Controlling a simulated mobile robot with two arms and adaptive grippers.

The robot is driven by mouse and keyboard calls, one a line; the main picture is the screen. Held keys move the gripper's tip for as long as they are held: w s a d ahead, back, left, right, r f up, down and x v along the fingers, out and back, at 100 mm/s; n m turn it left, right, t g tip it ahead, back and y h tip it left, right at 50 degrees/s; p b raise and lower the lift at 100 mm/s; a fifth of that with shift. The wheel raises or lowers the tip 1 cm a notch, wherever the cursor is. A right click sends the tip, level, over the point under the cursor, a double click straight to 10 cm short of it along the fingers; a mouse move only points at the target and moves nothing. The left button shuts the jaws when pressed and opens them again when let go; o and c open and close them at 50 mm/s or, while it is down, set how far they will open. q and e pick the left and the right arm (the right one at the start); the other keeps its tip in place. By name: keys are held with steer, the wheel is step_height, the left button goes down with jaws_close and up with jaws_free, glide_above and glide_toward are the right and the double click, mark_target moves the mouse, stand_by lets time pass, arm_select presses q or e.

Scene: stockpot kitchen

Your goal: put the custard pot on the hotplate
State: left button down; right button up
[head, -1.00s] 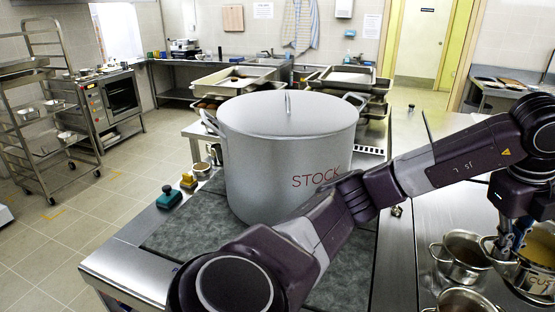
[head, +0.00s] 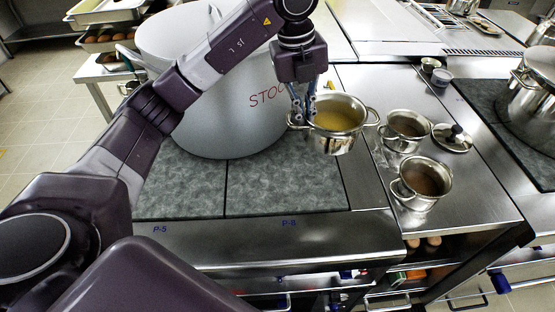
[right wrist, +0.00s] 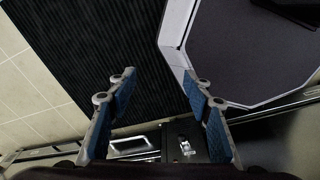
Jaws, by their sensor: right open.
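The custard pot (head: 337,118) is a small steel pot with yellow contents and two side handles. My left gripper (head: 303,112) is shut on its left handle and holds it upright, apparently above the surface near the right edge of the hotplate. The hotplate (head: 290,190) has grey speckled panels, with P-5 and P-8 on the front edge below them. The big stockpot (head: 200,110) covers its back left part; my left arm crosses in front. In the right wrist view my right gripper (right wrist: 160,88) is open and empty.
Two small pots (head: 405,132) (head: 422,183) with brown contents and a lid (head: 452,138) stand on the steel counter to the right. Another large pot (head: 530,100) stands on a dark plate at the far right. The front right hotplate panel is bare.

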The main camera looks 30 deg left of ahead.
arm_select(q)
step_height(320, 180, down, 18)
steer(key=p, duration=0.4)
steer(key=shift+d+f, duration=0.1)
steer(key=shift+w+f, duration=0.1)
steer(key=shift+f, duration=0.05)
steer(key=shift+f, duration=0.2)
steer(key=c, duration=2.2)
jaws_free()
steer(key=shift+o, duration=0.2)
